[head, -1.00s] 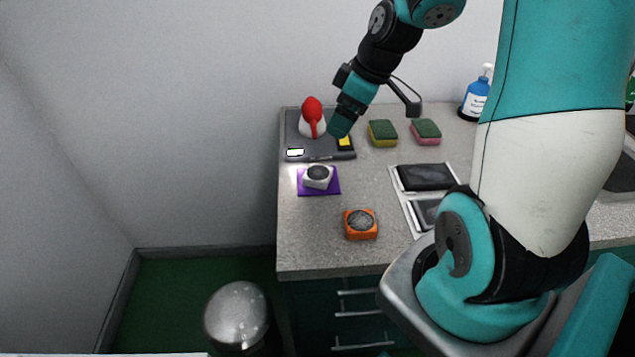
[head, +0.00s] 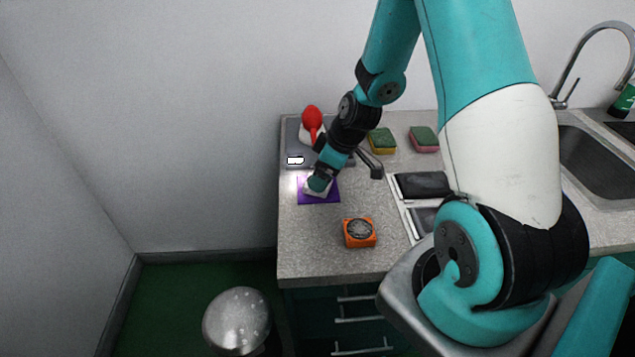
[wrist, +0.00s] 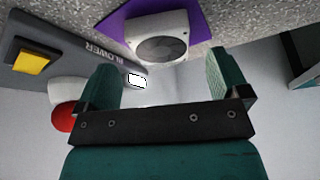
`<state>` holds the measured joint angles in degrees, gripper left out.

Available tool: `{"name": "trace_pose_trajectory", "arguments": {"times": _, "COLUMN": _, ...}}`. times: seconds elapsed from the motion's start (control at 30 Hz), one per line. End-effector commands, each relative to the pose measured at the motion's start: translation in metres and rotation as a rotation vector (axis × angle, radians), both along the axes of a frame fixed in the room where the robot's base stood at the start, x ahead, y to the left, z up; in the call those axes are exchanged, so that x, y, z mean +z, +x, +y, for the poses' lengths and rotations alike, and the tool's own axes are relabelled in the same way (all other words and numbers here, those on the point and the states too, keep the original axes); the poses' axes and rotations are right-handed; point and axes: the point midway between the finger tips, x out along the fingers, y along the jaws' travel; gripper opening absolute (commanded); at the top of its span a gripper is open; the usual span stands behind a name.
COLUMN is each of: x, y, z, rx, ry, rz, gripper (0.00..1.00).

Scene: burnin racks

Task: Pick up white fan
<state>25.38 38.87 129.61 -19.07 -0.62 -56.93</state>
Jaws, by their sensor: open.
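The white fan (wrist: 160,45) is a small white block with a round dark grille. It rests on a purple mat (head: 330,197); the mat also shows in the wrist view (wrist: 200,13). In the head view my gripper (head: 318,182) is over the fan and hides most of it. In the wrist view my gripper (wrist: 168,80) has its two teal fingers wide apart, with nothing held. The fan lies ahead of the gap between the fingertips, apart from them as far as I can tell.
An orange fan (head: 359,233) sits nearer the counter's front. A grey blower station (wrist: 70,62) with a yellow button (wrist: 33,62) and a red-and-white blower (head: 312,120) stands behind the mat. Sponges (head: 382,141) lie right of it. Dark trays (head: 424,185) lie to the right.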

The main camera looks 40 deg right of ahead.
Motion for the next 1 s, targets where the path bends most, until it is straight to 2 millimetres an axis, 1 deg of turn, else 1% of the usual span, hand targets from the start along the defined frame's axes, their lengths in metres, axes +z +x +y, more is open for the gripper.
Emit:
{"name": "trace_pose_trajectory", "arguments": {"times": 0.13, "x": -0.019, "y": 0.004, "z": 0.005, "rx": 0.002, "ry": 0.002, "rz": 0.003, "gripper": 0.94}}
{"name": "trace_pose_trajectory", "arguments": {"times": 0.23, "x": -0.028, "y": 0.008, "z": 0.007, "rx": 0.002, "ry": 0.001, "rz": 0.003, "gripper": 0.94}}
{"name": "trace_pose_trajectory", "arguments": {"times": 0.33, "x": -0.032, "y": 0.009, "z": 0.007, "rx": 0.0, "ry": 0.001, "rz": 0.001, "gripper": 0.94}}
{"name": "trace_pose_trajectory", "arguments": {"times": 0.53, "x": -0.033, "y": 0.01, "z": 0.007, "rx": 0.0, "ry": 0.001, "rz": 0.001, "gripper": 0.94}}
{"name": "trace_pose_trajectory", "arguments": {"times": 0.57, "x": -0.033, "y": 0.009, "z": 0.007, "rx": 0.0, "ry": 0.001, "rz": 0.001, "gripper": 0.87}}
{"name": "trace_pose_trajectory", "arguments": {"times": 0.6, "x": -0.033, "y": 0.009, "z": 0.007, "rx": 0.0, "ry": 0.001, "rz": 0.001, "gripper": 0.78}}
{"name": "trace_pose_trajectory", "arguments": {"times": 0.67, "x": -0.033, "y": 0.009, "z": 0.007, "rx": 0.0, "ry": 0.001, "rz": 0.001, "gripper": 0.64}}
{"name": "trace_pose_trajectory", "arguments": {"times": 0.7, "x": -0.033, "y": 0.009, "z": 0.007, "rx": 0.0, "ry": 0.001, "rz": 0.001, "gripper": 0.55}}
{"name": "trace_pose_trajectory", "arguments": {"times": 0.77, "x": -0.032, "y": 0.009, "z": 0.007, "rx": 0.0, "ry": 0.001, "rz": 0.001, "gripper": 0.41}}
{"name": "trace_pose_trajectory", "arguments": {"times": 0.83, "x": -0.032, "y": 0.009, "z": 0.007, "rx": 0.001, "ry": 0.0, "rz": 0.0, "gripper": 0.4}}
{"name": "trace_pose_trajectory", "arguments": {"times": 0.87, "x": -0.032, "y": 0.009, "z": 0.007, "rx": 0.0, "ry": 0.001, "rz": 0.001, "gripper": 0.36}}
{"name": "trace_pose_trajectory", "arguments": {"times": 1.0, "x": -0.032, "y": 0.009, "z": 0.007, "rx": 0.0, "ry": 0.001, "rz": 0.001, "gripper": 0.36}}
